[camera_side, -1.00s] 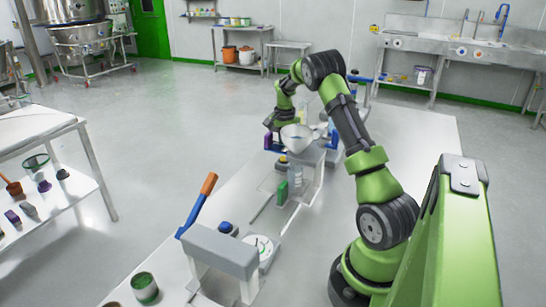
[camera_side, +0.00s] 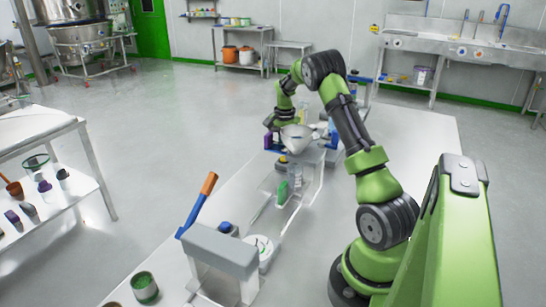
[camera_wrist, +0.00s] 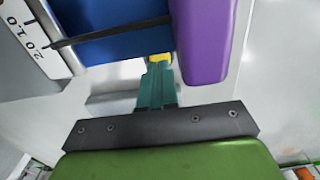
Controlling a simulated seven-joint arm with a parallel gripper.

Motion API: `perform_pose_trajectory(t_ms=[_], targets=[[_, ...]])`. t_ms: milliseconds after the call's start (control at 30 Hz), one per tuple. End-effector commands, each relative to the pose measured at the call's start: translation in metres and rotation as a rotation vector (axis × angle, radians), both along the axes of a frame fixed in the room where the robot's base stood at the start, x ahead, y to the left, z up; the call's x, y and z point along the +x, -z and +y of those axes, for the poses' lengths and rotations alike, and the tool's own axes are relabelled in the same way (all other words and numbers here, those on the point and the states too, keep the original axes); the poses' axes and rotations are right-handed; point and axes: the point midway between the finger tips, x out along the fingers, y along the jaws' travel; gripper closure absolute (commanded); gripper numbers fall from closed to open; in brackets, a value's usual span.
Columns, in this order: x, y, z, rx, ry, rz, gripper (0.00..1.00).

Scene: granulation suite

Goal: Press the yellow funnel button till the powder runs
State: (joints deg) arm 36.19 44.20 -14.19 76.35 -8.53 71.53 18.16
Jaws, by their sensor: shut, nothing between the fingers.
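The yellow button (camera_wrist: 160,58) shows in the wrist view as a small yellow patch just beyond the tips of my gripper (camera_wrist: 158,68). The teal fingers are shut together with nothing between them. The tips overlap the button's near edge; I cannot tell whether they touch or press it. In the side view, the pale funnel (camera_side: 296,137) sits in its stand, partly in front of my wrist. My fingertips are hidden there. A small yellow spot (camera_side: 283,158) shows below the funnel; I cannot tell if it is the same button. No running powder is visible.
A purple block (camera_wrist: 207,40) stands close to the right of my fingers and a blue panel (camera_wrist: 110,35) to their left. A white numbered scale (camera_wrist: 30,38) is at upper left. A blue lever with an orange handle (camera_side: 208,184) stands nearer the bench front.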

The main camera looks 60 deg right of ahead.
Motion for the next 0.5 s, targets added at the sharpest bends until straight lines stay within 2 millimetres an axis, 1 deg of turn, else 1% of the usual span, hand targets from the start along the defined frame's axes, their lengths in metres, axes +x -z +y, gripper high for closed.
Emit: perform_pose_trajectory(t_ms=[233, 500], targets=[[0.0, 0.001, 0.0, 0.0, 0.0, 0.0, 1.0], [-0.0001, 0.0093, 0.0001, 0.001, 0.0, 0.001, 1.0]])
